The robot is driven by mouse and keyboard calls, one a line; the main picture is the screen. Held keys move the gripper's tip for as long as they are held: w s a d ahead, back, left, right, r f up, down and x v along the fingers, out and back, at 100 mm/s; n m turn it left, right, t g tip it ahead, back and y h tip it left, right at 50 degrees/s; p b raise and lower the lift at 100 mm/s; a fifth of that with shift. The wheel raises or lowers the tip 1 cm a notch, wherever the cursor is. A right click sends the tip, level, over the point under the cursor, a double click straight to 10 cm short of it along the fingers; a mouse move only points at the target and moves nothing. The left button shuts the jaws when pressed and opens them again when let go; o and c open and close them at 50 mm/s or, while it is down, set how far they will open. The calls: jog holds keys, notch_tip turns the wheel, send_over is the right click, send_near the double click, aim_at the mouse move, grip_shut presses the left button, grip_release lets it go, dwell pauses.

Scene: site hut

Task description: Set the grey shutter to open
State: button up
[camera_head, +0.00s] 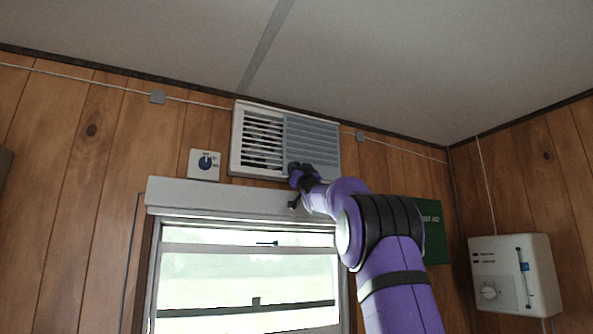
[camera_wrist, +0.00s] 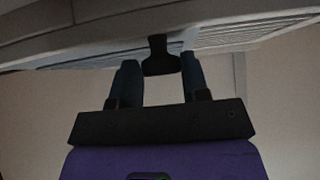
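The grey shutter (camera_head: 312,142) covers the right half of a white wall vent (camera_head: 236,140) high on the wood-panelled wall. Dark slatted openings (camera_head: 262,140) show in the left half. My gripper (camera_head: 300,171) is at the shutter's lower left corner in the head view. In the wrist view a black tab (camera_wrist: 160,58) sits under the vent, between the two fingers of my gripper (camera_wrist: 160,78). The fingers appear to touch the tab on both sides. The tab is largely hidden by my gripper in the head view.
A window with a white blind box (camera_head: 230,195) is below the vent. A small dial plate (camera_head: 204,165) is to the left. A green sign (camera_head: 431,230) is partly behind my arm. A white control box (camera_head: 512,275) hangs on the right wall. The ceiling is close above the vent.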

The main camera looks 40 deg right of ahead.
jog(key=o, duration=0.3)
jog(key=shift+s+d, duration=0.1)
jog(key=shift+d, duration=0.2)
jog(key=shift+o, duration=0.2)
jog(key=shift+a, duration=0.1)
jog(key=v, duration=1)
jog(key=shift+s+f, duration=0.2)
jog(key=shift+f, duration=0.1)
jog(key=shift+a, duration=0.1)
